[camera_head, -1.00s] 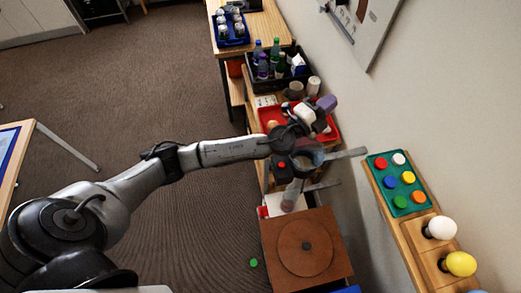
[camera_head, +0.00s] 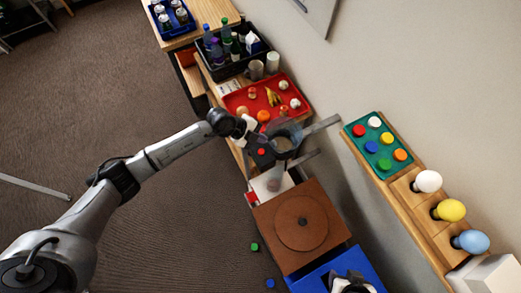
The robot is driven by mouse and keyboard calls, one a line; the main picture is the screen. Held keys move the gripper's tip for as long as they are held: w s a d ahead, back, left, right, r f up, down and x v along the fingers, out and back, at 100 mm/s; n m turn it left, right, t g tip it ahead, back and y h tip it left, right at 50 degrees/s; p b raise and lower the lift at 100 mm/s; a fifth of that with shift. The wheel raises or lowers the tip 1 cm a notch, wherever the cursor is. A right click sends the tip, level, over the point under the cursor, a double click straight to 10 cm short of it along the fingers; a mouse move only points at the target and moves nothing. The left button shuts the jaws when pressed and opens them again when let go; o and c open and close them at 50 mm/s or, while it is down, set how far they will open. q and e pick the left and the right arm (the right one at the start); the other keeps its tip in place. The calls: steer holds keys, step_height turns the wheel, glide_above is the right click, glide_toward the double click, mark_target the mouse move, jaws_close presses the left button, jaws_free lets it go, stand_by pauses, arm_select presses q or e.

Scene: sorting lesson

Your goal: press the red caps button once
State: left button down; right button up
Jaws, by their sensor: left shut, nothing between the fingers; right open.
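A small red button (camera_head: 262,152) shows on a dark device beside a clear funnel-like container (camera_head: 283,142). I take it for the caps button, but no label is readable. A green board (camera_head: 378,131) on the wall shelf also bears a red round piece (camera_head: 359,131) among other colours. My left gripper (camera_head: 251,136) is shut and empty, just above and left of the red button in the picture; whether it touches the device cannot be told. My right gripper (camera_head: 349,282) is partly in view at the bottom edge, over a blue tray, and open.
A red tray (camera_head: 232,102) with fruit-like items and a black crate (camera_head: 217,70) of bottles stand behind the device. A brown box with a round turntable (camera_head: 303,222) is in front. Bulbs (camera_head: 450,210) stand along the shelf. Small green (camera_head: 255,247) and blue pieces lie on the floor.

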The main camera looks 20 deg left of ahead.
arm_select(q)
steer(key=shift+n, duration=0.5)
steer(key=b, duration=0.8)
glide_above(261, 153)
step_height(261, 153, down, 7)
steer(key=shift+a+r, duration=0.1)
steer(key=shift+r, duration=0.05)
steer(key=shift+f, duration=1.05)
stand_by(0.9)
steer(key=shift+f, duration=0.15)
